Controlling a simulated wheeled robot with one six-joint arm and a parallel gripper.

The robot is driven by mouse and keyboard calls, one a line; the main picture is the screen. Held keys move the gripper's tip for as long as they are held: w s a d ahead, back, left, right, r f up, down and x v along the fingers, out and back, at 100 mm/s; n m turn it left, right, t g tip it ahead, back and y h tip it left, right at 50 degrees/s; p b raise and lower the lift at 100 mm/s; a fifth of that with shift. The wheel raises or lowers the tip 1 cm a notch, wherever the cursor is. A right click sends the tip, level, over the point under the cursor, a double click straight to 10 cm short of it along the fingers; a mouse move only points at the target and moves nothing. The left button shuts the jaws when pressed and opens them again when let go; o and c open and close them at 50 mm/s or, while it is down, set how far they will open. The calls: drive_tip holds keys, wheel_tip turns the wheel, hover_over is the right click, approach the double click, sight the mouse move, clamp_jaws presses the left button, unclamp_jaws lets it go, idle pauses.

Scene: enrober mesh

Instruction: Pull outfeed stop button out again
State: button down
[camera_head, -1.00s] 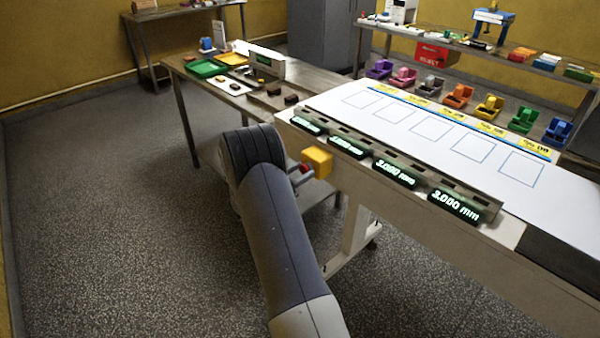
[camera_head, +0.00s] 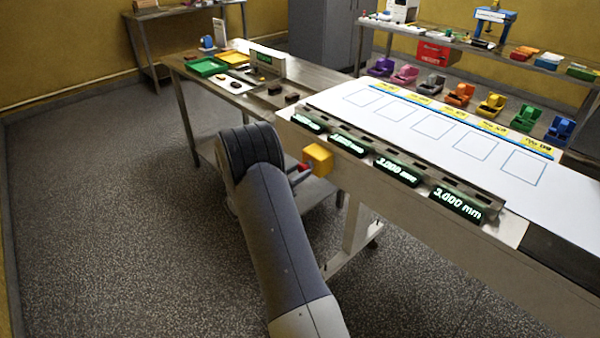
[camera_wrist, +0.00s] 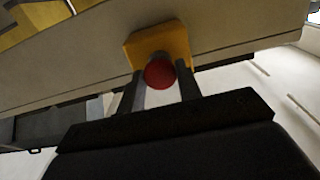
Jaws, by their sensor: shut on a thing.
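The outfeed stop button is a red mushroom head (camera_wrist: 160,73) on a yellow box (camera_wrist: 163,43), fixed to the side of the conveyor. In the head view the yellow box (camera_head: 318,157) shows on the near side of the frame, with a bit of the red button (camera_head: 303,168) beside my arm. My gripper (camera_wrist: 160,82) is shut on the red button, one finger on each side of it. Much of the gripper is hidden behind my arm in the head view. How far the button stands out from its box cannot be told.
Green displays (camera_head: 397,170) reading 3.000 mm line the conveyor edge above the button. The white belt (camera_head: 420,127) carries blue outlined squares. Coloured holders (camera_head: 490,105) line the far side. Floor at left is clear.

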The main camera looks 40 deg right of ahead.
drive_tip(key=c, duration=1)
unclamp_jaws()
drive_tip(key=shift+a, duration=0.15)
drive_tip(key=a+b, duration=0.1)
drive_tip(key=a, duration=0.9)
drive_tip(key=shift+s+a, duration=0.4)
drive_tip(key=shift+s, duration=0.05)
drive_tip(key=shift+d, duration=0.1)
drive_tip(key=d, duration=0.4)
drive_tip(key=d+p, duration=0.1)
drive_tip(key=d, duration=0.3)
drive_tip(key=w+d+p, duration=0.1)
drive_tip(key=d, duration=0.3)
drive_tip(key=shift+d+r, duration=0.1)
drive_tip(key=shift+r, duration=0.05)
drive_tip(key=shift+s+a+b, duration=0.1)
drive_tip(key=shift+a+b, duration=0.2)
drive_tip(key=shift+a, duration=0.95)
